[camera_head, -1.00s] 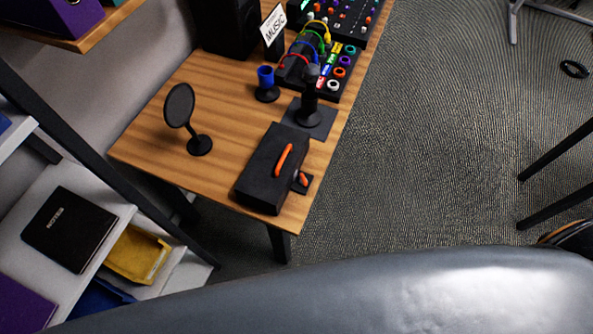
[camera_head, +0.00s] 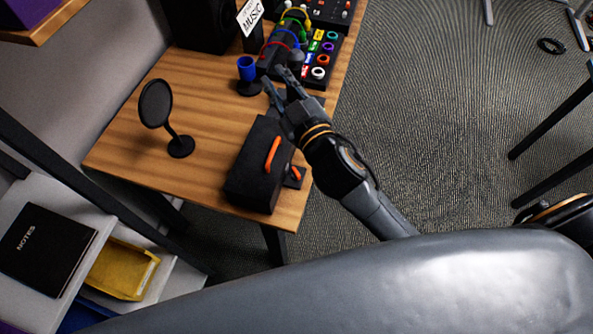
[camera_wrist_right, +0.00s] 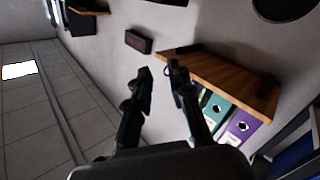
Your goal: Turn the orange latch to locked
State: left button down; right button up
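The orange latch (camera_head: 296,173) is a small piece on a black mount at the right side of a black case (camera_head: 250,184), near the table's right edge. A longer orange handle (camera_head: 272,155) lies on top of the case. Whether the latch is locked is too small to tell. My right gripper (camera_head: 275,78) is beyond the case and points away from it, empty. Its two fingers show apart in the right wrist view (camera_wrist_right: 160,72), where the latch does not appear. My left gripper is not in view.
The wooden table (camera_head: 203,120) also holds a round black disc on a stand (camera_head: 156,105), a blue cup (camera_head: 246,68) and a panel with coloured rings and cables (camera_head: 318,60). A shelf with a notebook (camera_head: 45,245) and yellow tray (camera_head: 125,270) is at lower left.

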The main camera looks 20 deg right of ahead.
jog(key=s+a+r+n+g+y, duration=0.1)
jog(key=s+a+r+n+y, duration=0.1)
jog(key=a+r+n+y, duration=0.45)
jog(key=s+a+r+n+g+y, duration=0.2)
jog(key=s+a+r+n+y, duration=0.1)
jog(key=a+r+n+y, duration=0.4)
jog(key=s+a+f+n+g+y, duration=0.45)
jog(key=a+n+g, duration=0.25)
jog(key=n+g, duration=0.35)
jog(key=n+g+h, duration=0.4)
jog(key=n+h, duration=0.3)
jog(key=h, duration=1.4)
send_near(297, 172)
notch_tip(297, 172, down, 8)
jog(key=shift+w+a+f+p, duration=0.15)
jog(key=shift+f+p, duration=0.1)
jog(key=shift+p, duration=0.9)
